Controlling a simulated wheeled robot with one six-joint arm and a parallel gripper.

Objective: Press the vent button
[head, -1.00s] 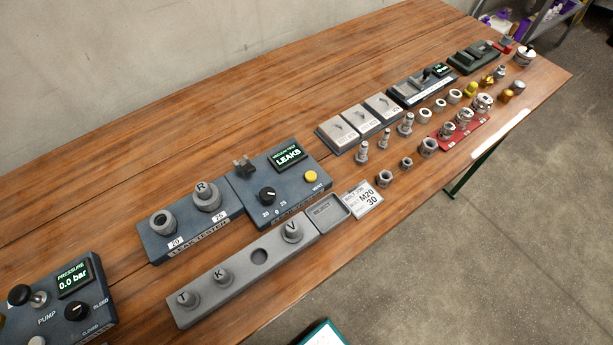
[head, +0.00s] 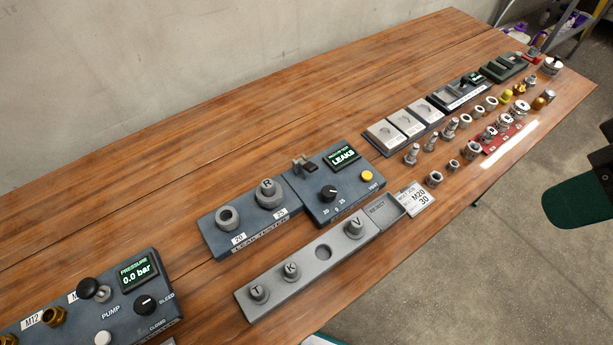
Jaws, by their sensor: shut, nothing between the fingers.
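The vent button (head: 367,176) is a round yellow button at the right side of the blue-grey leak tester panel (head: 318,205), with the word VENT beside it. It is in plain sight and nothing touches it. The tester's screen (head: 342,157) reads LEAKS. A black dial (head: 328,193) marked 20, 0 and 25 sits left of the button, and a small black lever (head: 304,163) stands at the panel's back. My gripper is not seen in the head view.
Left of the panel is a block with two fittings (head: 249,217). A grey holder (head: 285,290) with plugs T, K and V runs in front, by a reject tray (head: 384,208). The pressure pump box (head: 130,295) stands at left. Bare wood (head: 180,165) lies behind.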

